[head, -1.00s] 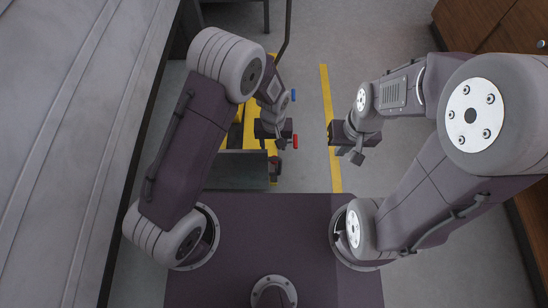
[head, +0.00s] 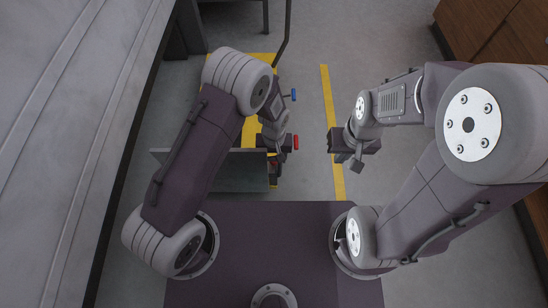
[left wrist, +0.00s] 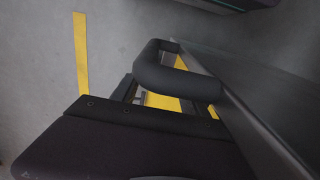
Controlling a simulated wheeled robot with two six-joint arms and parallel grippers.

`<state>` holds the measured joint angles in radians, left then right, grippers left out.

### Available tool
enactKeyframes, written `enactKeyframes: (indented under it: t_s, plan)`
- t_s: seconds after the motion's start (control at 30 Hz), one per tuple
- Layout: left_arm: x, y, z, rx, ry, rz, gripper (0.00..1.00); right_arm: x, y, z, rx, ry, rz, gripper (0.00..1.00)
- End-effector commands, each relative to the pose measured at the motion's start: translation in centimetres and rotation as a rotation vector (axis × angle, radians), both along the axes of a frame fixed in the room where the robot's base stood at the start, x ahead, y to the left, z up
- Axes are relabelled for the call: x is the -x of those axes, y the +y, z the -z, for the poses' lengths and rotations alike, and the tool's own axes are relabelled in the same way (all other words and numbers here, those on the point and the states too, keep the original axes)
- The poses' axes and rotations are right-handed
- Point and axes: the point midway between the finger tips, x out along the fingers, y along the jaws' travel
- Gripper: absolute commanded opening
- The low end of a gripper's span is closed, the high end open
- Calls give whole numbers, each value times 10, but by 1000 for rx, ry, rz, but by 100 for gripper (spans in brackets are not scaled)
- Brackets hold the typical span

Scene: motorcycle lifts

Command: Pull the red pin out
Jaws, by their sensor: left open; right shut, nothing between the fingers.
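The red pin (head: 296,142) shows as a short red end on the right side of the yellow lift (head: 250,131) in the head view. My left gripper (head: 283,148) is just left of the red end, partly hidden by its own wrist; whether it touches the pin cannot be told. It is open. My right gripper (head: 333,142) is shut and empty, to the right of the pin across a gap of floor. In the left wrist view I cannot make out the red pin.
A blue-ended part (head: 293,95) sits farther along the lift. A grey plate (head: 228,178) stands near my base. A large grey surface fills the left side. Brown cabinets (head: 490,30) stand at upper right.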

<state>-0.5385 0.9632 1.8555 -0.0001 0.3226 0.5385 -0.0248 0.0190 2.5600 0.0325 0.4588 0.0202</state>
Motion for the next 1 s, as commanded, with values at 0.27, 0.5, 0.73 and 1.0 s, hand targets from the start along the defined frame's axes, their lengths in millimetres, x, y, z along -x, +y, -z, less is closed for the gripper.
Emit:
enactKeyframes:
  t_s: [0.27, 0.5, 0.73, 1.0]
  plan:
    - [0, 0, 0, 0, 0, 0, 0, 0, 0, 0, 0, 0, 0, 0]
    - [0, 0, 0, 0, 0, 0, 0, 0, 0, 0, 0, 0, 0, 0]
    - [0, 0, 0, 0, 0, 0, 0, 0, 0, 0, 0, 0, 0, 0]
    - [0, 0, 0, 0, 0, 0, 0, 0, 0, 0, 0, 0, 0, 0]
